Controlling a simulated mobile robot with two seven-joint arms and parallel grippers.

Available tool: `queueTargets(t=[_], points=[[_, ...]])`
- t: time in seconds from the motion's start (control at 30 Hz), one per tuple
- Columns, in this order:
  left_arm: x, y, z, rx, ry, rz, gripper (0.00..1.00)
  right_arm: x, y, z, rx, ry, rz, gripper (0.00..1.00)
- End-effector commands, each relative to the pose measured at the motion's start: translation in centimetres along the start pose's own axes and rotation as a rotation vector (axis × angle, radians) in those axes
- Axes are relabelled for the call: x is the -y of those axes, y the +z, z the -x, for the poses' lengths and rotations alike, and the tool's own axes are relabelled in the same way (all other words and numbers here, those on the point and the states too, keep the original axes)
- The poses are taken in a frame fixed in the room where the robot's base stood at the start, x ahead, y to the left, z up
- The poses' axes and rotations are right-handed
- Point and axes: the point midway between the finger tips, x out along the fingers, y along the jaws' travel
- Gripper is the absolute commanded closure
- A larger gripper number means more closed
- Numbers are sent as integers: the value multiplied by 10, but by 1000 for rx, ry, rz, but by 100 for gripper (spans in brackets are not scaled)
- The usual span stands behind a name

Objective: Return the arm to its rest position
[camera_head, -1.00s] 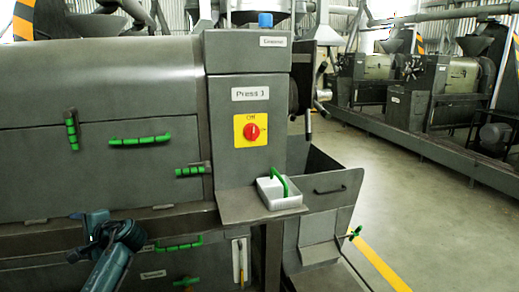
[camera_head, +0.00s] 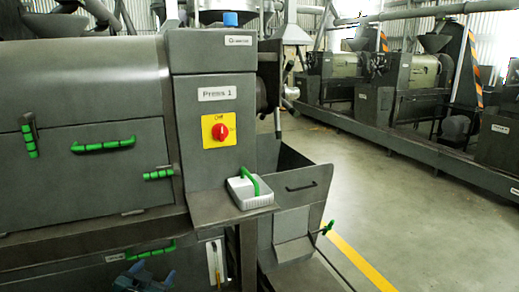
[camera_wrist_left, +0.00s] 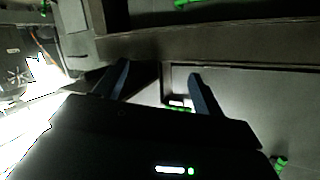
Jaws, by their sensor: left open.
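My left gripper (camera_head: 146,279) shows at the bottom edge of the head view, low in front of the lower part of the press. Its two fingers also show in the left wrist view (camera_wrist_left: 158,84), apart, with nothing between them. It is open and touches nothing that I can see. Most of the left arm is below the frame. My right gripper is in neither view.
The Press 1 cabinet (camera_head: 215,97) has a red switch on a yellow plate (camera_head: 219,130). A white tray with a green handle (camera_head: 250,192) sits on its shelf (camera_head: 205,210). Green-handled doors are at left. An open bin (camera_head: 300,190) stands right of the cabinet, and clear floor (camera_head: 400,200) lies beyond.

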Motion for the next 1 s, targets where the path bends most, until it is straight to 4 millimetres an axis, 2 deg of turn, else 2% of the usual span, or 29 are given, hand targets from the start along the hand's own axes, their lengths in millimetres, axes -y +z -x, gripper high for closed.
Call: queueTargets(t=[0.03, 0.17, 0.2, 0.3, 0.4, 0.5, 0.6, 0.67, 1.0], points=[[-25, 26, 20, 34, 38, 12, 31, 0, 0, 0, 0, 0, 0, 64], [-85, 77, 80, 111, 131, 55, 31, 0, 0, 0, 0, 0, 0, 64], [-102, 90, 101, 136, 158, 74, 31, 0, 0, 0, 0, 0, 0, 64], [-138, 115, 153, 194, 215, 121, 31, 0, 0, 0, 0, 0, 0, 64], [-162, 128, 197, 242, 254, 164, 31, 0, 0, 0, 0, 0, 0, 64], [-176, 135, 227, 276, 278, 198, 31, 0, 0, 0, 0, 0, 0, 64], [-184, 137, 244, 294, 290, 216, 31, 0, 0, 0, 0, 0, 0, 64], [-186, 137, 248, 299, 293, 221, 31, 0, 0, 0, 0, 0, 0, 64], [-186, 138, 249, 301, 294, 222, 31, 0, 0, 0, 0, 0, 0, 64]])
